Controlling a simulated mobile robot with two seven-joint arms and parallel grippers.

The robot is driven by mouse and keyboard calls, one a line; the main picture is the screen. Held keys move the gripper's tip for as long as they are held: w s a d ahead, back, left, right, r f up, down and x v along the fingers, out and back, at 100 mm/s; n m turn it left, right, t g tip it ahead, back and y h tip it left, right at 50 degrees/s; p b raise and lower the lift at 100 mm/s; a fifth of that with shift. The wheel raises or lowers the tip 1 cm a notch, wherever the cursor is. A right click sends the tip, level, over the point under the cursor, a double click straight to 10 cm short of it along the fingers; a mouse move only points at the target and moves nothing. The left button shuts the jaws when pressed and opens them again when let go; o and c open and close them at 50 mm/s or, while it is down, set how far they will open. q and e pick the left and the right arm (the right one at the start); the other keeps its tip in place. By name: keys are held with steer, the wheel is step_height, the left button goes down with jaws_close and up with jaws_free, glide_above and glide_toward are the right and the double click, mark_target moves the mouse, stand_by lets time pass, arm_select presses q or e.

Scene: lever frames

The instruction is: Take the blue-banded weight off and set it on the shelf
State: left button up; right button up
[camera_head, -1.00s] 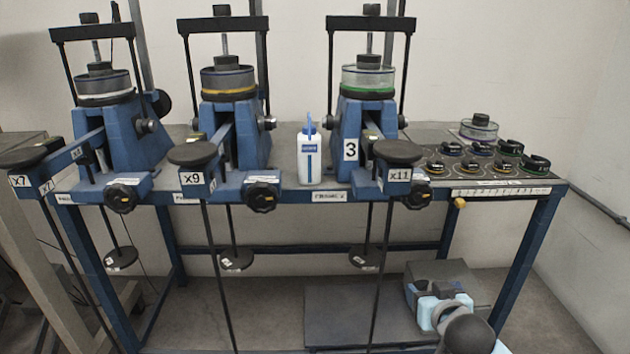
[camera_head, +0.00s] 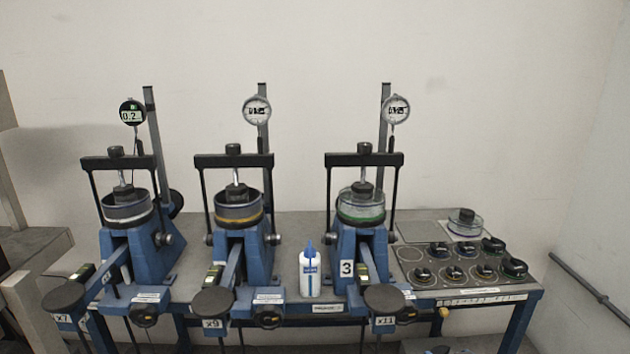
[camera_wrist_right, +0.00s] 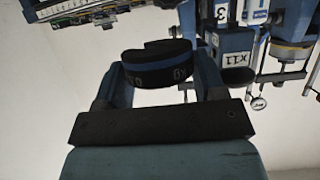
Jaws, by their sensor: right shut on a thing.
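A dark weight with a blue band (camera_wrist_right: 158,68) sits between the two fingers of my right gripper (camera_wrist_right: 160,78) in the right wrist view. The gripper is shut on it and holds it in the air. In the head view this gripper is below the picture or barely at its bottom edge. Several dark weights with coloured bands stand on the grey shelf board (camera_head: 410,254) at the right end of the bench. My left gripper is not in view.
Three blue lever frames (camera_head: 150,255) stand on the bench, with round hanger tops (camera_head: 384,298) in front. A white bottle (camera_head: 310,275) stands left of the third frame. A clear ring-shaped cell (camera_head: 465,224) is behind the weights. A yellow knob (camera_head: 443,313) sticks out below the board.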

arm_select(q)
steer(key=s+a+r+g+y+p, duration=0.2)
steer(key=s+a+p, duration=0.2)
steer(key=p, duration=0.8)
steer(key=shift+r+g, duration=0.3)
arm_select(e)
steer(key=s+r, duration=0.4)
steer(key=r, duration=0.9)
steer(key=shift+r, duration=0.2)
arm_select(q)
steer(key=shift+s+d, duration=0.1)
arm_select(e)
steer(key=shift+w, duration=0.1)
